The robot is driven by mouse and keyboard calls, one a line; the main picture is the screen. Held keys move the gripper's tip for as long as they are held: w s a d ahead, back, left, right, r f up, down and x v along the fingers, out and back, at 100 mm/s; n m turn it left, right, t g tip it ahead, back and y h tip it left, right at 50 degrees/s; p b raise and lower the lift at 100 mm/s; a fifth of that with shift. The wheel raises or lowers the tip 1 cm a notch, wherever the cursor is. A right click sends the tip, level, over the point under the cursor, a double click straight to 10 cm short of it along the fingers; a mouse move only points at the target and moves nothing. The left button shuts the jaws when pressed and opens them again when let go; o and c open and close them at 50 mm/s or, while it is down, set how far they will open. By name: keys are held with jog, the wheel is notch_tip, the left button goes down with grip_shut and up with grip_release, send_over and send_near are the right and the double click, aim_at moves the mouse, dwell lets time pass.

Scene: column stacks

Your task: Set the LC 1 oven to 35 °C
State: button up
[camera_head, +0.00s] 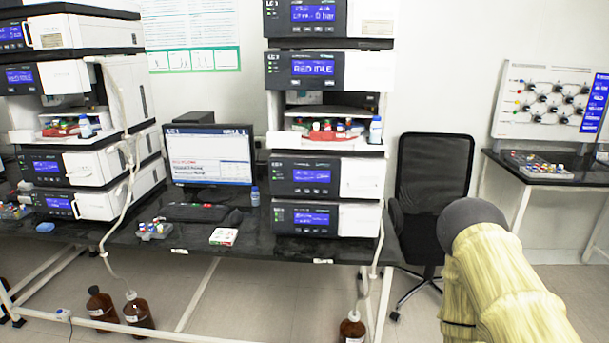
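Two column stacks of instrument modules with blue displays stand on a dark bench. The left stack (95,120) is at the left edge, and the middle stack (330,150) is right of the monitor. Small labels on the stacks are too blurred to tell which is LC 1. One upper middle module (314,70) shows what looks like "RED IDLE". The two lower middle modules (305,175) and (304,218) have blue displays with unreadable text. I cannot tell which module is the oven, and no temperature is readable. My arm enters at the lower right; my gripper is not in view.
A monitor (208,155) with a keyboard (196,213) stands between the stacks. A black chair (432,185) is right of the middle stack. A side table (535,172) stands at right. Brown bottles (138,312) with tubing sit on the floor in front of the bench.

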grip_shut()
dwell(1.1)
